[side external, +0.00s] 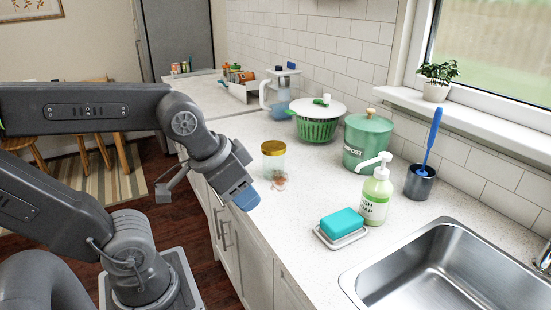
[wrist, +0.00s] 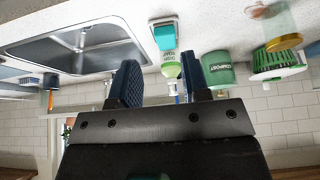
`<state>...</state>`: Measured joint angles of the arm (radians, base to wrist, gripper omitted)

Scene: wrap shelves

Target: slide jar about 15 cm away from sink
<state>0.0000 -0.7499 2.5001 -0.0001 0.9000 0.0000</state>
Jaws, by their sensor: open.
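The jar (side external: 274,159), clear glass with a gold lid, stands upright on the counter near its front edge. The steel sink (side external: 455,268) is at the lower right of the side view and at the upper left of the wrist view (wrist: 85,45). My gripper (side external: 245,197) is at the counter's front edge, just left of and lower than the jar in the side view, apart from it. In the wrist view its two blue fingers (wrist: 160,82) are spread and empty.
A teal sponge on a dish (side external: 342,226), a soap bottle (side external: 376,195), a brush holder (side external: 420,183), a green compost bin (side external: 367,142) and a green spinner bowl (side external: 317,125) stand around the jar. Bare counter (side external: 235,135) lies left of the jar.

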